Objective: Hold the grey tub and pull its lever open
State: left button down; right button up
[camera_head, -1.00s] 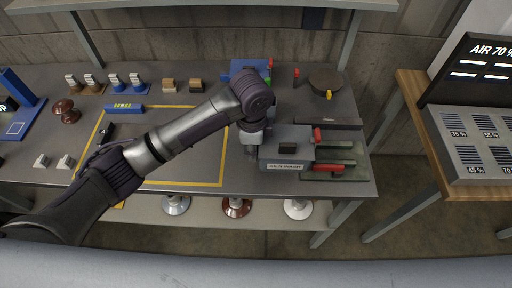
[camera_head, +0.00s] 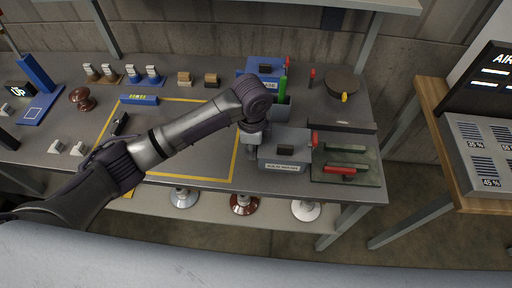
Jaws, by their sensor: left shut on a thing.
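The grey tub (camera_head: 285,155) is a box with a white label on its front and a dark block on top. It sits at the front right of the workbench. A small red lever (camera_head: 314,139) stands at its right side. My left gripper (camera_head: 254,146) points down at the tub's left end and is shut on it; its fingertips are mostly hidden by the wrist and the tub. My right gripper is not in view.
A dark green plate with a red bar (camera_head: 340,170) lies right of the tub. Behind stand a blue tub (camera_head: 262,67), a green upright piece (camera_head: 283,88) and a round dark disc (camera_head: 342,82). The yellow-outlined area (camera_head: 205,181) is mostly clear beneath my arm.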

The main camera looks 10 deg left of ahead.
aim_at(245, 156)
pick_arm(q)
jog(key=shift+w+a+f, duration=0.3)
jog(key=shift+a+f, duration=0.3)
jog(key=shift+a, duration=0.05)
jog(key=shift+w+a+f, duration=0.25)
jog(key=shift+a+f, duration=0.35)
jog(key=shift+f, duration=0.2)
dwell(0.7)
